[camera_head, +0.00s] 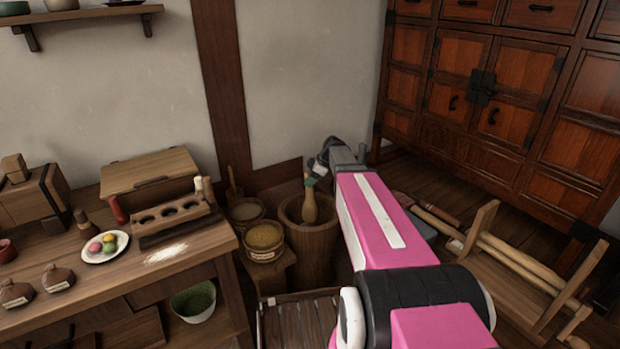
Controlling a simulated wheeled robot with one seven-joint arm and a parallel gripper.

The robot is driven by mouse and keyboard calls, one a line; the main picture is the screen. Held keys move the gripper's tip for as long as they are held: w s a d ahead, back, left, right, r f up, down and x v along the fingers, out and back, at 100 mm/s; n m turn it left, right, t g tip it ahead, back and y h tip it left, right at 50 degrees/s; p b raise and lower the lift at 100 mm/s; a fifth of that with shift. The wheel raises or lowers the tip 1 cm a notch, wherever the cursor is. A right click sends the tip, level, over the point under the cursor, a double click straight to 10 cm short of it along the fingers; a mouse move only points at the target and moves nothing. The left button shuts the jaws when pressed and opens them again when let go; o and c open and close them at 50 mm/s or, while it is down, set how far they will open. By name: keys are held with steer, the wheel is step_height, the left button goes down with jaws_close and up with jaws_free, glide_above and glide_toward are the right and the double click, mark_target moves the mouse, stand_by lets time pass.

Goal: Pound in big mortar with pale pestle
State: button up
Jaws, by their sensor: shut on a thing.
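The big wooden mortar (318,248) stands on the floor near the wall, right of the low bench. The pale pestle (309,206) stands roughly upright in the mortar's mouth, its lower end inside the bowl. My gripper (318,172) is at the pestle's top, over the far side of the mortar, and is shut on it. The fingers are small and partly hidden by my arm. The bottom of the mortar's bowl is hidden, so I cannot tell whether the pestle touches it.
A tub of grain (264,252) and another tub (246,211) stand close left of the mortar. A worktable (190,262) with a plate of coloured balls (104,262) fills the left. A wooden cabinet (490,90) stands at the back right. A wooden frame (520,265) lies at right.

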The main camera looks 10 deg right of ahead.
mark_target(310, 191)
step_height(310, 191, down, 6)
steer(key=shift+f, duration=0.3)
stand_by(0.3)
step_height(310, 191, up, 8)
stand_by(0.5)
